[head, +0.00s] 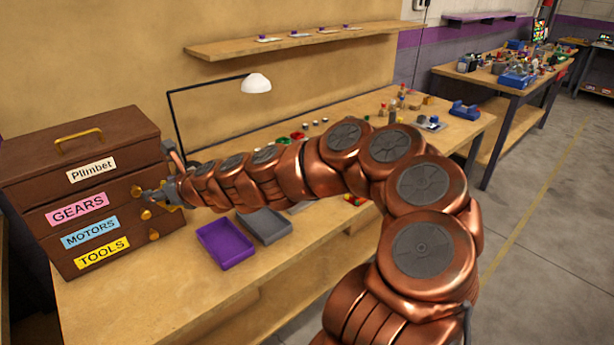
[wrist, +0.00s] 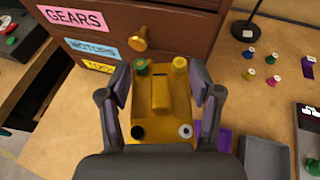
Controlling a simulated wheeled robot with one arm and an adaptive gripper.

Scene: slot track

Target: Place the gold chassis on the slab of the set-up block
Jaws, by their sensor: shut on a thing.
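The gold chassis (wrist: 160,95) is between the two fingers of my gripper (wrist: 160,92) in the wrist view. It is a yellow-gold body with a raised block in the middle, a green and a yellow round part at its far end, and a black and a white one at its near end. In the head view my gripper (head: 160,194) is raised in front of the drawer chest at the left; the chassis is hard to make out there among the gold knobs. I cannot tell for sure which object is the set-up block; a blue fixture (head: 465,110) stands at the bench's far right end.
The brown chest (head: 90,180) with labelled drawers stands close to my gripper. A purple tray (head: 226,244) and a grey tray (head: 265,226) lie on the bench (head: 130,305). A lamp (head: 256,84) and several small coloured parts are behind. Bare wood lies in front of the trays.

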